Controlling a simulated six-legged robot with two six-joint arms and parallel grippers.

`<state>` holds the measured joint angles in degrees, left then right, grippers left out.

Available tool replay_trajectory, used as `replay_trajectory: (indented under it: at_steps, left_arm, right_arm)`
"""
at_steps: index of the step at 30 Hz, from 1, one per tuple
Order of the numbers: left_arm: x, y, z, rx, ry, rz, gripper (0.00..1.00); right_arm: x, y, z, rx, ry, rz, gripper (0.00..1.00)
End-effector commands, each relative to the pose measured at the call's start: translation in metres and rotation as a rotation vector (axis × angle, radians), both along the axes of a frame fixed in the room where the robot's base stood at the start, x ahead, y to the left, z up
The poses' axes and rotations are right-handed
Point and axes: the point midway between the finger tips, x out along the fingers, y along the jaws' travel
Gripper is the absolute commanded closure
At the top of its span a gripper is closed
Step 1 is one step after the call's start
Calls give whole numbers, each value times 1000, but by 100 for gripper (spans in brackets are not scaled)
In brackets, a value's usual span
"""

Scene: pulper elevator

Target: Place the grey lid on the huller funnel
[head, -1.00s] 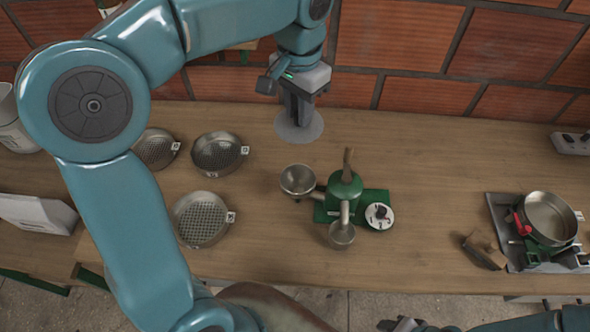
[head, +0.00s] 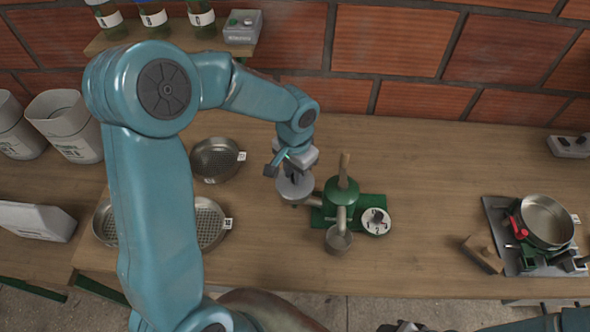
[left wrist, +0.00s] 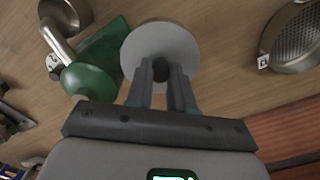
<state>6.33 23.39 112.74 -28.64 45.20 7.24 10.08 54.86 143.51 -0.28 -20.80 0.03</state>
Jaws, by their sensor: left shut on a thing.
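The round grey lid (head: 294,188) is in my left gripper (head: 294,168), which is shut on its dark knob. In the left wrist view the lid (left wrist: 160,42) lies flat beyond the fingers, with the knob (left wrist: 160,69) between them. In the head view the lid covers the place of the metal huller funnel, left of the green huller (head: 341,192). The funnel is almost wholly hidden, so I cannot tell whether the lid touches it. My right gripper (head: 402,326) shows only as a dark part at the bottom edge.
Round sieve pans (head: 215,159) stand left of the huller. A metal cup (head: 338,239) is under its spout, and a white dial (head: 376,221) is beside it. A pan on a scale-like stand (head: 546,221) is at right. Free table lies between.

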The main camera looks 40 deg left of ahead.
Motion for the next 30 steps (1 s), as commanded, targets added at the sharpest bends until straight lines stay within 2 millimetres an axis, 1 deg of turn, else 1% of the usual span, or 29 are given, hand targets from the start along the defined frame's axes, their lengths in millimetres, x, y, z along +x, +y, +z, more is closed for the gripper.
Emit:
replay_trajectory:
  at_steps: [6,15,16,18,26,28,30]
  left_arm:
    - [0,0,0,0,-1,0,100]
    - [0,0,-10,0,-1,1,100]
    - [0,0,-8,0,-1,1,72]
    - [0,0,-8,0,-1,0,53]
    - [0,0,-7,0,0,0,53]
    - [0,0,-4,0,0,0,53]
    - [0,0,4,0,-1,0,53]
  right_arm:
    - [0,0,-1,0,0,0,57]
    - [0,0,-11,0,0,0,57]
    - [0,0,-10,0,0,0,57]
    - [0,0,-9,0,0,0,57]
    - [0,0,-9,0,0,0,57]
    - [0,0,-5,0,0,0,57]
    - [0,0,3,0,0,0,57]
